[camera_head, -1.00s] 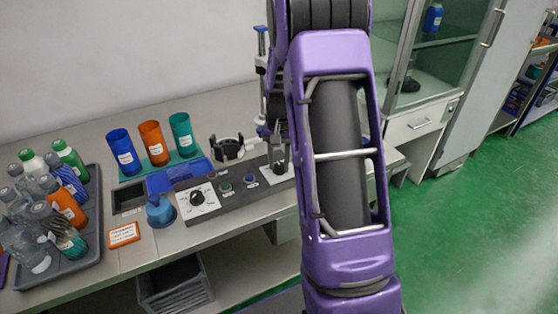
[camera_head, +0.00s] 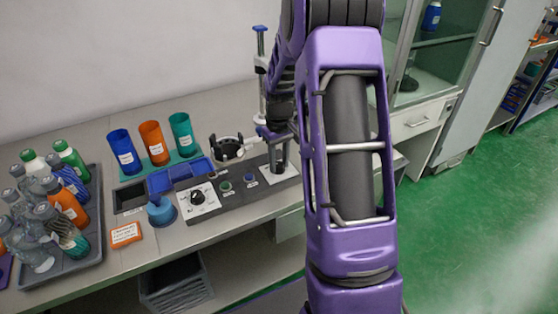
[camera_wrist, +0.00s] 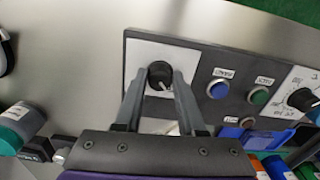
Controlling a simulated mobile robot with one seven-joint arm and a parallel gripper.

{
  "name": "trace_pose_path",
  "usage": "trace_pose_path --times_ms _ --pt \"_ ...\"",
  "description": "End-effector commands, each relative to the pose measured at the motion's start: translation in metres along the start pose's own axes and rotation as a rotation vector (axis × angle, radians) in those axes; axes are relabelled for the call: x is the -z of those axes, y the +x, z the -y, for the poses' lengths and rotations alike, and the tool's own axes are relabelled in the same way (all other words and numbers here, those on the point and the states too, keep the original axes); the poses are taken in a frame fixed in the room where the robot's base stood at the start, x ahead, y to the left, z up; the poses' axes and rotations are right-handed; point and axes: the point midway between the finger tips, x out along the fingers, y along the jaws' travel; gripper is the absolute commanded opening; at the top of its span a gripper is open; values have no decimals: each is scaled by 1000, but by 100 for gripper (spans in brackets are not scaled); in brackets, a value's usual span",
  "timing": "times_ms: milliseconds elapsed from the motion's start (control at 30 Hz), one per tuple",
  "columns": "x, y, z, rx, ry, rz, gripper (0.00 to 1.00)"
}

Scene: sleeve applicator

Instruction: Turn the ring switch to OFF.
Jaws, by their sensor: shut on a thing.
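The ring switch appears to be the black round knob (camera_wrist: 160,74) with a pale pointer line, on a white plate (camera_wrist: 143,60) at one end of the dark control panel. Its markings cannot be read. In the wrist view my gripper (camera_wrist: 164,82) has one finger on each side of the knob and is shut on it. In the head view this white plate (camera_head: 291,172) is at the panel's right end, and my arm partly hides the spot.
A second dial (camera_head: 198,197) sits at the panel's left end, with a green button (camera_head: 225,186) and a blue button (camera_head: 249,178) between. A black ring holder (camera_head: 228,150) stands behind. Colored cups (camera_head: 152,142) and a bottle tray (camera_head: 90,245) are to the left.

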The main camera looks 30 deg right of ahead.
Motion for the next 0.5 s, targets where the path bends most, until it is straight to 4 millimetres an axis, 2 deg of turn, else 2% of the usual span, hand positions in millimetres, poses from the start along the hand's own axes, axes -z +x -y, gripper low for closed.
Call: trace_pose_path --times_ms 500 --pt "0 0 0 -1 -47 -1 0"
